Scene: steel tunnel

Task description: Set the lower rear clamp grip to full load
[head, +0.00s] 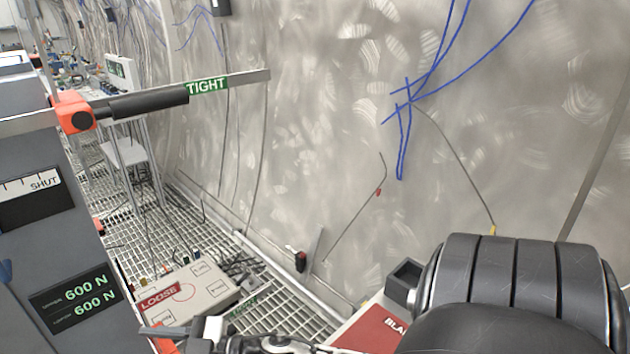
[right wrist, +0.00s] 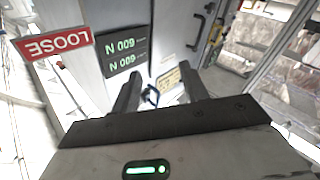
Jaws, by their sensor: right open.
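A clamp lever with a black grip (head: 150,103) and orange pivot (head: 75,115) lies along a bar beside a green TIGHT label (head: 207,86) in the head view. A red LOOSE plate (head: 160,297) shows lower down and appears upside down in the right wrist view (right wrist: 55,44). Part of a second orange piece shows at the bottom edge; the lower grip is not clearly visible. My right gripper (right wrist: 158,78) is open, its two dark fingers apart with no grip between them. It reaches in low by the cabinet in the head view. My left gripper is out of view.
The grey cabinet (head: 50,235) at left has a display (head: 75,300) reading 600 N twice. A pale box (head: 200,288) sits on the grated floor. A red-labelled box (head: 370,335) stands near my right arm. A scuffed metal wall with cables rises behind.

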